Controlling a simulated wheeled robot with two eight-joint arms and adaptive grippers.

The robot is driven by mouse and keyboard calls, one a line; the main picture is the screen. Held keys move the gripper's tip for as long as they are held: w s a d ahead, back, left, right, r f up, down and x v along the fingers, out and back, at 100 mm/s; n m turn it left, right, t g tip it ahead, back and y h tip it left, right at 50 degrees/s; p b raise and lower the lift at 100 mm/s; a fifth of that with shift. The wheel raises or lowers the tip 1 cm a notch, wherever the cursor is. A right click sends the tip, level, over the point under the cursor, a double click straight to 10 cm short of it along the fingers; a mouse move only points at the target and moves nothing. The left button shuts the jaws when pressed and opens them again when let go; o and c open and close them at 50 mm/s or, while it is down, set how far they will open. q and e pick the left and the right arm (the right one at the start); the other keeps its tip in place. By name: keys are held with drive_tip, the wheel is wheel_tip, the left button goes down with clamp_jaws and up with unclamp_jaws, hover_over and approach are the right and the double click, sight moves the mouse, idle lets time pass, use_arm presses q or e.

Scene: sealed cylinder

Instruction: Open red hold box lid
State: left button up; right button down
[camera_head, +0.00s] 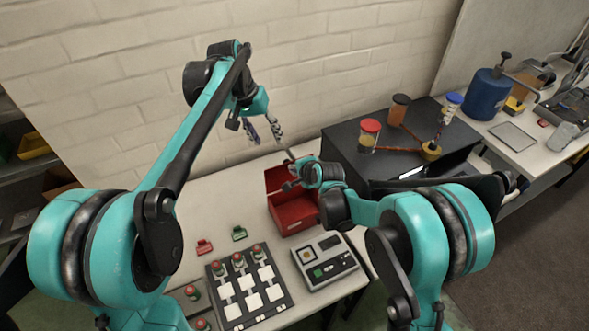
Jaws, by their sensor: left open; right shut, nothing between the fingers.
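The red box (296,214) stands on the white table, behind the grey control panel. Its red lid (276,177) appears raised, standing up at the box's back-left edge. My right gripper (289,186) is shut and empty at the lid and above the box's opening. Whether it touches the lid I cannot tell, and my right wrist hides part of the box's right side. My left gripper (263,131) is open and empty, high above the table near the wall, behind and above the box.
A grey control panel (325,261) and a black board with pale squares and red-topped cylinders (248,285) lie in front of the box. Small red (204,247) and green (239,233) pieces lie to its left. A black case (347,150) with jars stands to the right.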

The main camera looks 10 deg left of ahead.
use_arm(q)
drive_tip(key=s+f+t+y, duration=0.1)
drive_tip(key=s+f, duration=0.3)
drive_tip(key=s, duration=0.8)
drive_tip(key=s+f+t+y, duration=0.1)
drive_tip(key=s+f+t, duration=0.3)
drive_tip(key=s, duration=0.8)
drive_tip(key=shift+a+f+y, duration=0.3)
drive_tip(key=shift+a+f, duration=0.05)
drive_tip(key=shift+a, duration=0.1)
use_arm(e)
drive_tip(key=shift+w+a+r+g, duration=0.2)
drive_tip(key=shift+w+a+g, duration=0.4)
drive_tip(key=shift+w, duration=0.35)
drive_tip(key=v, duration=1.2)
drive_tip(key=shift+s+a, duration=0.2)
use_arm(q)
wheel_tip(320, 180, down, 7)
drive_tip(key=b, duration=0.7)
use_arm(e)
drive_tip(key=s+d+f+n+h, duration=0.2)
drive_tip(key=s+d+n, duration=0.3)
drive_tip(key=s+d, duration=0.7)
drive_tip(key=s+d+f+n+h, duration=0.3)
drive_tip(key=s+d+n, duration=0.3)
drive_tip(key=s+d, duration=0.6)
drive_tip(key=shift+s+d+f, duration=0.2)
drive_tip(key=shift+s+f, duration=0.05)
drive_tip(key=shift+f, duration=0.5)
